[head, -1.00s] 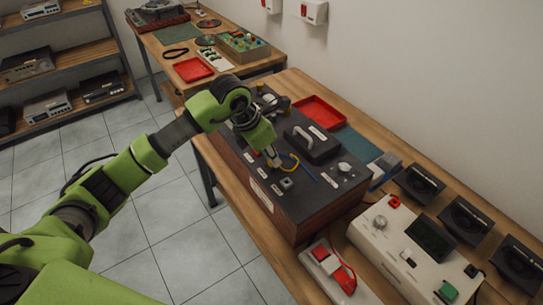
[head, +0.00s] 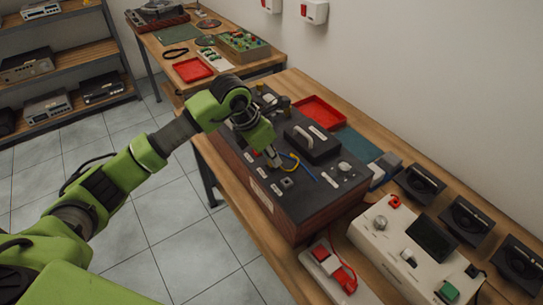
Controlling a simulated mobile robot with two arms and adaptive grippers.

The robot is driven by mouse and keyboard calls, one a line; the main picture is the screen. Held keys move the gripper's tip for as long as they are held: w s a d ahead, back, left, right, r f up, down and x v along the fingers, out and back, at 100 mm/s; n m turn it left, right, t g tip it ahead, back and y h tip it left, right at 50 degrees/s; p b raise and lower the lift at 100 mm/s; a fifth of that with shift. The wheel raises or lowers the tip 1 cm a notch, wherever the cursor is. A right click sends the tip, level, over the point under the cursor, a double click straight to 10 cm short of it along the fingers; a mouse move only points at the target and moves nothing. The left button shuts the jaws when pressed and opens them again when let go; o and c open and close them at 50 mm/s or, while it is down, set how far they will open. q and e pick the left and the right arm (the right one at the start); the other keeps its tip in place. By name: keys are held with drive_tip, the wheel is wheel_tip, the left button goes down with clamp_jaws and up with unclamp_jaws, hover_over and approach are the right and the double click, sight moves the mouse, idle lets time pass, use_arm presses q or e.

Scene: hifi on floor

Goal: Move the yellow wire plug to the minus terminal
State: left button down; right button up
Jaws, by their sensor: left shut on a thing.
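My left gripper (head: 273,158) reaches down over the top panel of a dark box with wooden sides (head: 318,203) on the bench. It is shut at the near end of the yellow wire (head: 293,160), which arcs to the right from the fingertips. The plug itself is small and mostly hidden by the fingers. I cannot tell whether it is in a socket or just above the panel. Small white labels, such as the one at the front edge (head: 262,172), mark the panel, but their signs are too small to read. My right gripper is not in view.
A dark block with a handle (head: 313,143) stands on the panel right of the gripper, and a blue strip (head: 309,172) lies near the wire. A red tray (head: 320,112) sits behind. A white device (head: 400,245) stands to the right. The floor at left is clear.

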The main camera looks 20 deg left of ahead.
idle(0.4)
use_arm(q)
drive_tip(key=c, duration=1.9)
unclamp_jaws()
drive_tip(key=p+v, duration=0.1)
drive_tip(key=v, duration=0.4)
drive_tip(key=p+v, duration=0.1)
drive_tip(key=v, duration=0.5)
drive_tip(key=w+d+p+v, duration=0.1)
drive_tip(key=v, duration=0.4)
drive_tip(key=shift+r, duration=0.6)
